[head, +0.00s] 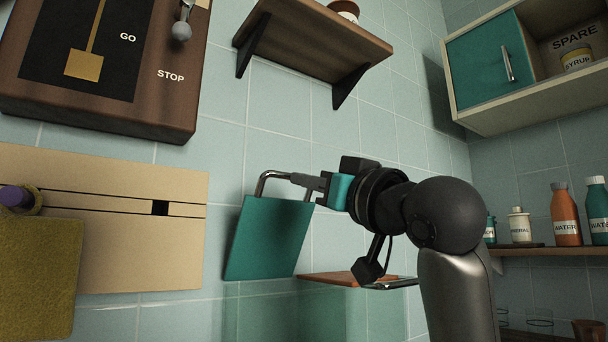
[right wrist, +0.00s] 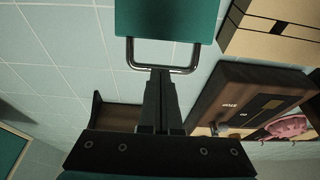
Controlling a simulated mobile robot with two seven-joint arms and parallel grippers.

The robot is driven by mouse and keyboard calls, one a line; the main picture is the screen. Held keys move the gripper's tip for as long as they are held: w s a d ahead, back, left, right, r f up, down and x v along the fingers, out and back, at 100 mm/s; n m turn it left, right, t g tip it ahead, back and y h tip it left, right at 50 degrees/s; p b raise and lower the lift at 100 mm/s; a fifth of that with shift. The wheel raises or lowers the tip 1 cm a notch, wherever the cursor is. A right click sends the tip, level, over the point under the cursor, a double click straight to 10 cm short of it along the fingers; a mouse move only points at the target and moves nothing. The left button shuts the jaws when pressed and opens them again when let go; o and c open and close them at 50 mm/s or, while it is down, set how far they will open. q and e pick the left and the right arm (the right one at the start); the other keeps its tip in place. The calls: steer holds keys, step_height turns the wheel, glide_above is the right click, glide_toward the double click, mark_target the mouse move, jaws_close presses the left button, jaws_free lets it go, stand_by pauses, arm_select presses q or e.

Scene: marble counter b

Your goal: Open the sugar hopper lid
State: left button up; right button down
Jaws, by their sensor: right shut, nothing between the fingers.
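The teal lid (head: 268,238) is a flat panel standing steeply raised and slightly tilted, with a metal bar handle (head: 268,179) along its upper edge. In the right wrist view, the lid (right wrist: 167,18) and its handle (right wrist: 190,69) lie straight ahead of the fingers. Below the lid is a pale green, see-through box (head: 285,315), seemingly the hopper; its inside is not clear. My right gripper (head: 297,179) is shut and empty, its fingertips at the handle bar; whether they touch it I cannot tell. My left gripper is not in view.
A wooden wall shelf (head: 310,38) hangs above my right gripper. A wooden GO/STOP panel (head: 185,100) is at upper left, with a beige slotted board (head: 185,225) below it. A cabinet (head: 485,62) and bottles (head: 565,215) on a shelf are at right.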

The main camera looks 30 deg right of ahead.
steer(key=shift+w+r, duration=0.15)
steer(key=shift+w, duration=0.25)
step_height(320, 180, up, 4)
steer(key=g+p, duration=0.4)
steer(key=p, duration=0.8)
glide_above(282, 203)
steer(key=shift+d, duration=0.2)
steer(key=shift+w+h+p, duration=0.3)
steer(key=shift+w+p, duration=0.2)
steer(key=shift+p, duration=0.35)
